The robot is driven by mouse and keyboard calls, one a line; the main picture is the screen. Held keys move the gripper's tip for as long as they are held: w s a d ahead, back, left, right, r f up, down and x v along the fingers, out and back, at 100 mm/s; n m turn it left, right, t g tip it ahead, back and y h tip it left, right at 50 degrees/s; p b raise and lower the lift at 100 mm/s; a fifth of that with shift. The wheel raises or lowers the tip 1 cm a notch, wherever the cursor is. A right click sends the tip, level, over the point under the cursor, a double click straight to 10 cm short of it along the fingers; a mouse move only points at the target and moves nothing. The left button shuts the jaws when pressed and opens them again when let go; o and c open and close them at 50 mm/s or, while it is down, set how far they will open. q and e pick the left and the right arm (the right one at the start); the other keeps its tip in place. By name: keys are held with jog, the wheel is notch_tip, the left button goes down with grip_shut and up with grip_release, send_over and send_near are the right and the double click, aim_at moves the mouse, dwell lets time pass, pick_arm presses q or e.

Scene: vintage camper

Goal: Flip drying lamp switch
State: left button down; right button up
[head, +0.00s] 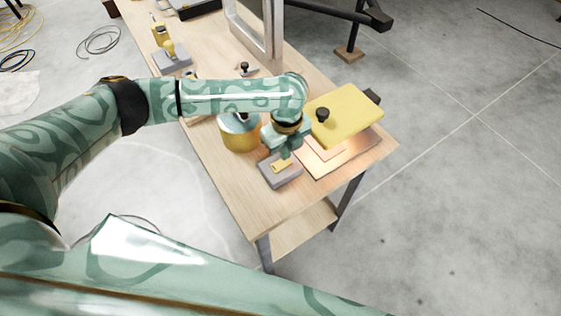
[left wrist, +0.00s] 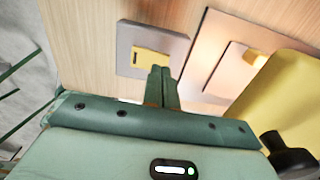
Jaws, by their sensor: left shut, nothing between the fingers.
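The switch is a small grey box (head: 272,178) with a yellow rocker (head: 282,165) on top, near the front corner of the wooden workbench. It also shows in the left wrist view as a grey plate (left wrist: 125,45) with a yellow rocker (left wrist: 150,59). My left gripper (head: 284,153) is shut and empty, pointing down at the rocker; in the left wrist view its fingers (left wrist: 161,73) end close beside it. I cannot tell if they touch. The yellow drying lamp (head: 345,113) hangs over a flat board (head: 350,158) with a warm glow on it. My right gripper is not in view.
A metal pot with a yellow lower part (head: 239,136) stands just left of my left gripper. Further back on the workbench (head: 225,175) are a yellow tool on a grey base (head: 172,59) and a metal frame (head: 257,25). The bench's front end is clear.

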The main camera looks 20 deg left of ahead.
pick_arm(q)
jog(key=shift+f+b, duration=0.35)
jog(key=shift+f, duration=0.55)
dwell(0.7)
notch_tip(320, 180, up, 7)
jog(key=p, duration=0.8)
jog(key=shift+r, duration=0.15)
